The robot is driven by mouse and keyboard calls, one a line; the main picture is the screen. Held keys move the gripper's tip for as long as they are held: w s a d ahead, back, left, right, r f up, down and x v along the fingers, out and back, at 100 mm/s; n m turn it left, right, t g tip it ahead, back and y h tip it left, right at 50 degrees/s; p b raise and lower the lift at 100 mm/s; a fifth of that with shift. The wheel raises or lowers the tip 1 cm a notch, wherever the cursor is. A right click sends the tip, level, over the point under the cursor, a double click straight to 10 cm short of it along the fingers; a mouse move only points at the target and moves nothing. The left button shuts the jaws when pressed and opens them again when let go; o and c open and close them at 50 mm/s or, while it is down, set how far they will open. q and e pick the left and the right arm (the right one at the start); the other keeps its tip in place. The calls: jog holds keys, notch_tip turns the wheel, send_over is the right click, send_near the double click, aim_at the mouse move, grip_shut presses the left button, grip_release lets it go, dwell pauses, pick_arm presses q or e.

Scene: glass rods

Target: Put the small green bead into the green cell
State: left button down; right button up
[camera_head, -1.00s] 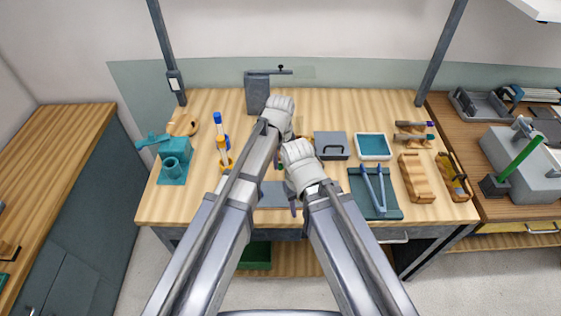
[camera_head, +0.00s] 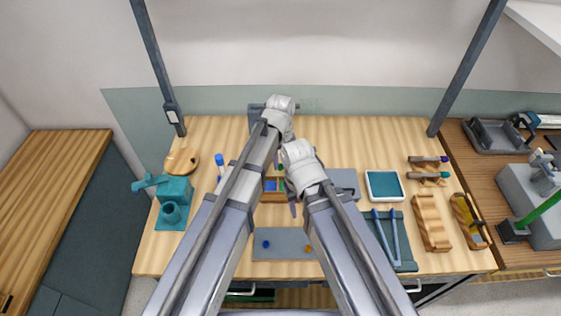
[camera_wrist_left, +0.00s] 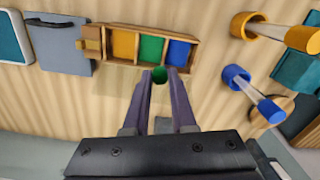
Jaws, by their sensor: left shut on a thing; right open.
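The sorting tray (camera_wrist_left: 136,63) has yellow, green and blue cells. The green cell (camera_wrist_left: 151,48) is in the middle; part of it shows in the head view (camera_head: 281,185). My left gripper (camera_wrist_left: 160,78) is shut on the small green bead (camera_wrist_left: 160,73). In the wrist view the bead appears just below the tray's edge, in line with the green cell; its height above the bench is unclear. In the head view my left gripper (camera_head: 280,164) is largely hidden by the arms. My right gripper (camera_head: 293,207) is open, lower in the picture beside the tray.
A grey mat (camera_head: 285,255) holds a blue bead (camera_head: 266,244) and an orange bead (camera_head: 308,248). Glass rods with blue (camera_wrist_left: 236,76) and yellow (camera_wrist_left: 243,25) ends lie near the tray. A grey handled box (camera_wrist_left: 58,45) is on its other side.

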pick_arm(q)
jog(key=shift+f+b, duration=2.95)
jog(key=shift+f, duration=0.1)
jog(key=c, duration=0.7)
grip_release()
jog(key=shift+o, duration=0.2)
jog(key=shift+r, duration=0.1)
notch_tip(320, 180, up, 8)
jog(key=p, duration=0.8)
jog(key=shift+s+f, duration=0.1)
jog(key=shift+f, duration=0.1)
